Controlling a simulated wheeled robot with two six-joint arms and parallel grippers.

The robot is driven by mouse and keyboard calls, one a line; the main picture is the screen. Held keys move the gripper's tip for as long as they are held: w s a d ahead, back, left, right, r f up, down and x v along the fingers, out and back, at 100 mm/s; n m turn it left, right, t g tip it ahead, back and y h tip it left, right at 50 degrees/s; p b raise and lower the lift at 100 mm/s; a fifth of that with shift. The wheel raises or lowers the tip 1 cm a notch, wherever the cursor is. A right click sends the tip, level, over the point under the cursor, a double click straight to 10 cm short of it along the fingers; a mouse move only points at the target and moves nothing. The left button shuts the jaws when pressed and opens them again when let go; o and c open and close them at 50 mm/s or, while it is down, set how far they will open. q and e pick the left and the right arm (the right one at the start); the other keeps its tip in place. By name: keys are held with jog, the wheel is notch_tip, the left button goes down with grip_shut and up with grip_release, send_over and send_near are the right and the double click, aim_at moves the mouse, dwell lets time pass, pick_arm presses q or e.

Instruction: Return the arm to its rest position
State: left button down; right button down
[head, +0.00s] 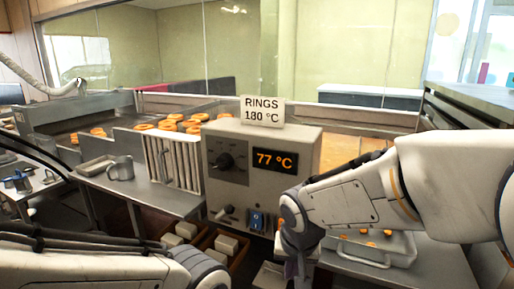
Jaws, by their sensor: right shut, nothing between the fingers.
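My right arm comes in from the right across the front of a grey control box (222,192). My right gripper (298,268) points down in front of the box's lower right corner; it is shut and empty. The wrist hides part of the box's lower right side. My left arm lies along the bottom left, and its gripper is outside the picture. A card (262,110) on top reads RINGS 180 °C.
A metal tray (400,248) with orange pieces lies on the right counter, partly behind my right arm. Several orange rings (170,124) lie in the fryer trough at the back left. White blocks (186,230) sit in bins below.

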jog(key=s+d+f+n+g, duration=0.1)
jog(key=s+d+f, duration=0.2)
jog(key=d+f, duration=0.15)
jog(key=s+d+f, duration=0.3)
jog(key=d, duration=0.3)
jog(key=s+a+r+n+g+y+p, duration=0.1)
jog(key=s+a+r+n+g+p, duration=0.1)
jog(key=s+a+r+n+p, duration=0.6)
jog(key=s+a+r, duration=0.5)
jog(key=shift+s+r+g, duration=0.3)
jog(key=shift+s+r, duration=0.05)
jog(key=shift+r, duration=0.05)
